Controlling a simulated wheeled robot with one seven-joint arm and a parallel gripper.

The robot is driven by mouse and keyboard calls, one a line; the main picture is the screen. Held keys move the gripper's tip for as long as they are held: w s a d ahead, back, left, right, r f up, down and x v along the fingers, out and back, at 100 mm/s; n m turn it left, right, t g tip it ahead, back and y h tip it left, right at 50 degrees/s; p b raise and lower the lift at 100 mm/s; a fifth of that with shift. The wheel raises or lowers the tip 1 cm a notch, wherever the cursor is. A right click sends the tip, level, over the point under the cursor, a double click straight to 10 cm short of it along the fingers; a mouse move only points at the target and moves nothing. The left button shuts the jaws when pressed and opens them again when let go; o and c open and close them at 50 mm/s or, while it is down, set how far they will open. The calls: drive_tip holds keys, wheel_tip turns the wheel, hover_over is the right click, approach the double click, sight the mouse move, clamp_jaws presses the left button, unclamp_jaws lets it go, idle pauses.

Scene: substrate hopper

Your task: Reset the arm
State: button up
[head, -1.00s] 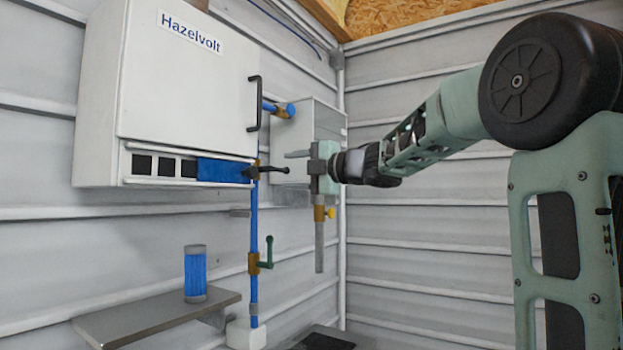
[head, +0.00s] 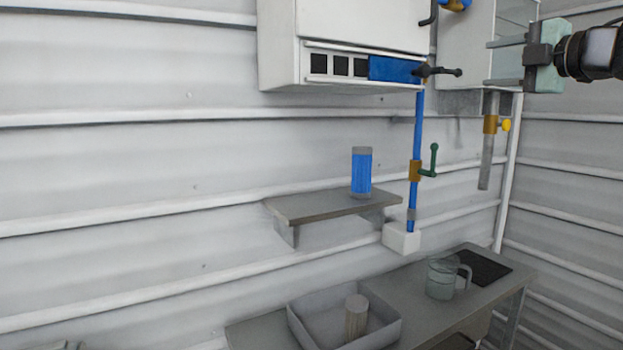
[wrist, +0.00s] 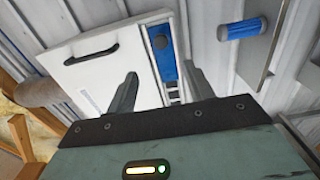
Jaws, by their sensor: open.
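My gripper (head: 508,62) is at the top right of the head view, in front of the grey hopper box (head: 466,45) on the wall. Its two fingers point left and are apart, with nothing between them. In the wrist view my gripper (wrist: 163,92) also shows open and empty. Beyond its fingers is the white cabinet (wrist: 115,62), with its black handle and blue panel. The cabinet (head: 350,28) is cut off at the top of the head view.
A blue cylinder (head: 361,172) stands on a wall shelf (head: 310,206). A blue pipe (head: 417,140) with a green-handled valve (head: 430,165) runs down the wall. Below, a bench (head: 480,300) holds a grey tray (head: 300,325) with a ribbed cylinder (head: 356,316), a glass jug (head: 440,278) and a black plate (head: 478,266).

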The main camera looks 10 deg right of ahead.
drive_tip(key=w+a+f+m+g+h, duration=0.35)
drive_tip(key=a+f+m, duration=0.55)
drive_tip(key=a+f, duration=0.7)
drive_tip(key=s+a+f+m+g, duration=0.2)
drive_tip(key=s+a+f+g, duration=0.15)
drive_tip(key=a+f, duration=0.45)
drive_tip(key=s+a+f+g, duration=0.2)
drive_tip(key=s+f, duration=0.4)
drive_tip(key=s, duration=0.3)
drive_tip(key=s+a+f+m+g, duration=0.1)
drive_tip(key=s+a+f+g, duration=0.2)
drive_tip(key=s+f, duration=0.3)
drive_tip(key=s+a+f+m+g+h, duration=0.1)
drive_tip(key=s+a+f+g, duration=0.2)
drive_tip(key=s, duration=1.1)
wheel_tip(320, 180, down, 4)
drive_tip(key=shift+s+r+g, duration=0.15)
drive_tip(key=shift+r+g, duration=0.05)
drive_tip(key=shift+g, duration=0.9)
